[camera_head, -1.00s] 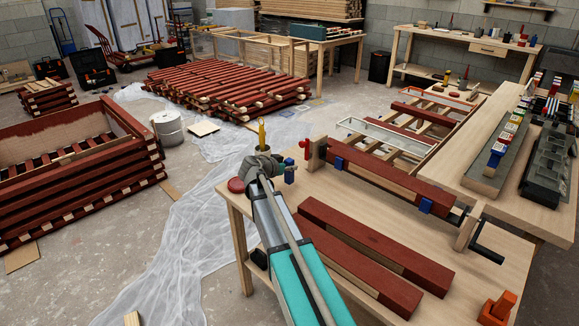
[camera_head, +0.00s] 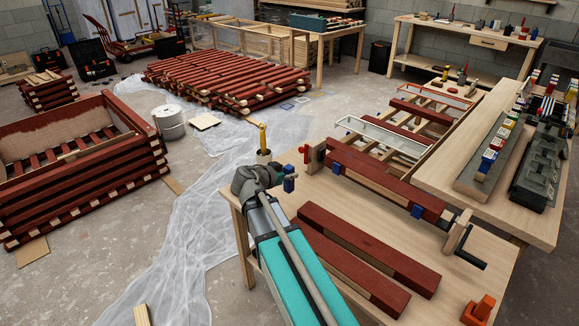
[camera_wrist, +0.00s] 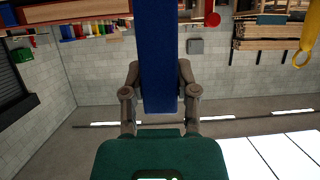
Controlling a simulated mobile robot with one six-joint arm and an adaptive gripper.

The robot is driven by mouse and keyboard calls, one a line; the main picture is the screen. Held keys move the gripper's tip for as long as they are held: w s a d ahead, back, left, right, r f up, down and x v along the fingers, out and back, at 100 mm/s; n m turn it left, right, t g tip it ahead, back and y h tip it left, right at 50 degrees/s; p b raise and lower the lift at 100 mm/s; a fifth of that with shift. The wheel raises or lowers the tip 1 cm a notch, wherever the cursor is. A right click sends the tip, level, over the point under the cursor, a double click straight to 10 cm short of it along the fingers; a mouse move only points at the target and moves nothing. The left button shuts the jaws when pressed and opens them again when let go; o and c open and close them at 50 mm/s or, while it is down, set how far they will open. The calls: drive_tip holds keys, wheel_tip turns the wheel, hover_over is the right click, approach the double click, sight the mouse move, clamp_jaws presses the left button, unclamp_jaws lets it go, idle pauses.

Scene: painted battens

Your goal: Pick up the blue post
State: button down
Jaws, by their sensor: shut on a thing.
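The blue post (camera_head: 289,182) is small and upright in the head view, at the far left corner of the workbench (camera_head: 240,206). In the wrist view the blue post (camera_wrist: 158,50) runs from the top edge down between my two fingers. My gripper (camera_head: 281,180) is shut on it, with one finger on each side; the gripper also shows in the wrist view (camera_wrist: 158,92). My arm partly covers the bench corner. I cannot tell whether the post's lower end touches the bench.
A clamped red batten (camera_head: 385,180) lies to the right, with two red battens (camera_head: 370,245) nearer. An orange block (camera_head: 478,310) sits at the near right. Plastic sheeting (camera_head: 190,220) covers the floor to the left.

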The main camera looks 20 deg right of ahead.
drive_tip(key=shift+s+a+r, duration=0.2)
drive_tip(key=shift+s, duration=0.2)
drive_tip(key=shift+r, duration=0.1)
idle(0.4)
wheel_tip(320, 180, up, 7)
drive_tip(key=p, duration=0.7)
drive_tip(key=shift+r+p, duration=0.15)
drive_tip(key=shift+p, duration=0.2)
drive_tip(key=shift+s, duration=0.2)
